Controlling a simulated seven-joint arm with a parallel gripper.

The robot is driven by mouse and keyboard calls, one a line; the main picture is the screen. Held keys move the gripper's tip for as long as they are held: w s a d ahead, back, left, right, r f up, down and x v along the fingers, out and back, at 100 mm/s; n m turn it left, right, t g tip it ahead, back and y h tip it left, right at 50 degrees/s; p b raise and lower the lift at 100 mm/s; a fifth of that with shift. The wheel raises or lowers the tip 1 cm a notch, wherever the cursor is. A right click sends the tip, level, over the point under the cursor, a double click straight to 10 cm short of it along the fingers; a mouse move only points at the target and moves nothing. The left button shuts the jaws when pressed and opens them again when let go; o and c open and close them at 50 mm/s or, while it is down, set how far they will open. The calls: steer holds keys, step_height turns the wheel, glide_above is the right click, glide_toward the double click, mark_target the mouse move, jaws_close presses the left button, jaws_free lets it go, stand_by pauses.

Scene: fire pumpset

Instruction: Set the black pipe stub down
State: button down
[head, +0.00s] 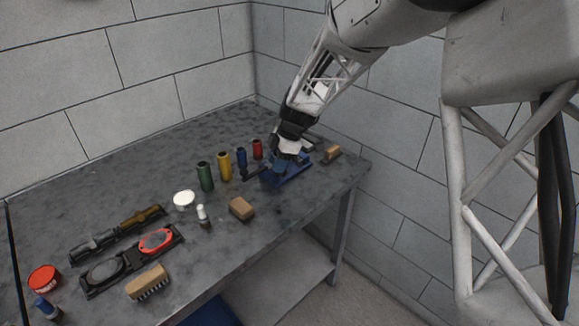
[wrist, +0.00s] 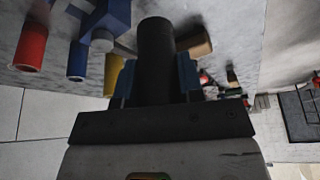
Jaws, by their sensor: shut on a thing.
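The black pipe stub (wrist: 156,50) fills the middle of the wrist view. It is a plain dark cylinder between the two blue fingers of my gripper (wrist: 157,78), which is shut on it. In the head view my gripper (head: 284,160) is low over the far right part of the grey workbench (head: 130,195), beside a blue fixture (head: 290,174). The stub is hard to make out there. I cannot tell whether its far end touches the bench.
Green (head: 205,177), yellow (head: 224,166), blue (head: 241,158) and red (head: 257,149) cylinders stand left of my gripper. A brown block (head: 241,208) lies in front, another (head: 332,153) to the right. A brush (head: 148,283) and dark tray (head: 105,273) lie front left. The bench's back left is clear.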

steer(key=s+d+f, duration=0.1)
steer(key=s+d, duration=0.2)
steer(key=d, duration=0.3)
steer(key=shift+d+f+n, duration=0.15)
steer(key=shift+d+n, duration=0.15)
steer(key=shift+n, duration=0.1)
steer(key=w+a, duration=0.1)
steer(key=w, duration=0.4)
steer(key=w+a+f, duration=0.1)
steer(key=w, duration=0.4)
steer(key=w+a, duration=0.2)
steer(key=w, duration=0.3)
steer(key=shift+w+f, duration=0.2)
steer(key=shift+f, duration=0.1)
steer(key=shift+f, duration=1.7)
steer(key=shift+f, duration=0.15)
steer(key=c, duration=0.8)
jaws_free()
